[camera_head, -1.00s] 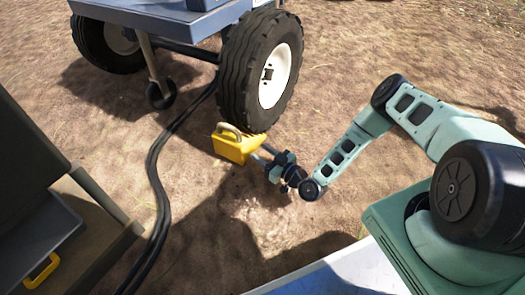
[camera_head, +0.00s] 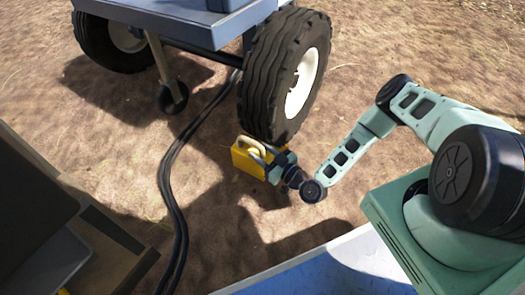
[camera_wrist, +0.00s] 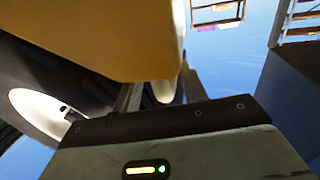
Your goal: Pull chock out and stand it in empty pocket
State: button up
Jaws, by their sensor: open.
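The yellow chock (camera_head: 243,160) with a pale loop handle (camera_head: 252,145) sits on the ground against the trailer's near tyre (camera_head: 268,85). My gripper (camera_head: 270,157) is at the chock's right side, close to the handle. In the wrist view, the chock (camera_wrist: 95,35) fills the upper left. My open gripper (camera_wrist: 162,92) shows two fingers below it, with a pale piece between them that looks like part of the handle. I cannot tell whether the fingers touch it. No empty pocket can be made out.
Black hoses (camera_head: 172,190) run along the ground left of the chock. A dark box-like structure (camera_head: 60,215) stands at the lower left, with a bit of yellow at its bottom edge. A jack leg (camera_head: 170,92) stands under the trailer. Bare dirt lies in front of the chock.

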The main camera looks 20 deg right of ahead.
grip_shut()
dwell(1.5)
